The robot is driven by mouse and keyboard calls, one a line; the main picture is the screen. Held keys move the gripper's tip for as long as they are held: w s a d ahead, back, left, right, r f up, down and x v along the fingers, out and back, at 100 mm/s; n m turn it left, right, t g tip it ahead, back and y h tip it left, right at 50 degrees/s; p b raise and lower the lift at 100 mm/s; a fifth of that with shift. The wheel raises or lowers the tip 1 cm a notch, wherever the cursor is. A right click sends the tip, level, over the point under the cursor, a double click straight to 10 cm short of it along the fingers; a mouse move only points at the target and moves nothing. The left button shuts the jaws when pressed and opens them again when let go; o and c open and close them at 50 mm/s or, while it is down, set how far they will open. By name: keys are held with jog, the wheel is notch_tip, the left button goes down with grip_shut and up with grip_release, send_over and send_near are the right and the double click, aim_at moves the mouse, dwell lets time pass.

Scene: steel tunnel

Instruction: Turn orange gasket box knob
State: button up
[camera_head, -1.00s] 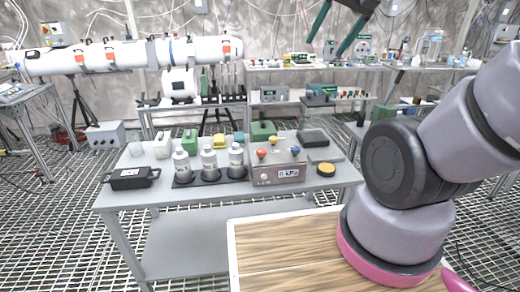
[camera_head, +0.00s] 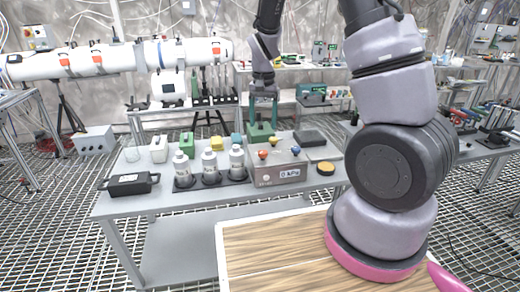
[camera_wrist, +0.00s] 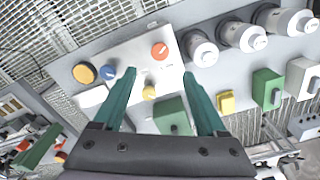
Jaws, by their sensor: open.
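The gasket box (camera_head: 280,175) is a grey box on the table, with a "0 kPa" readout on its front. On its top are the orange knob (camera_head: 262,154), a blue knob (camera_head: 296,150) and a yellow knob (camera_head: 272,141). In the wrist view the orange knob (camera_wrist: 159,50) lies just beyond the gap between the fingertips, the yellow knob (camera_wrist: 149,92) shows between the green fingers, and the blue knob (camera_wrist: 108,72) is left of them. My gripper (camera_head: 263,120) points down above the box's back part, open and empty; it also fills the lower wrist view (camera_wrist: 160,75).
Several white-capped cylinders (camera_head: 209,165) stand in a dark holder left of the box. A green block (camera_head: 261,131) is behind it, and a round yellow-topped piece (camera_head: 326,168) is to its right. A black case (camera_head: 129,184) lies at the table's left end.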

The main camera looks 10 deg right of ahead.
aim_at(263, 152)
notch_tip(263, 152, down, 11)
dwell(0.5)
grip_shut()
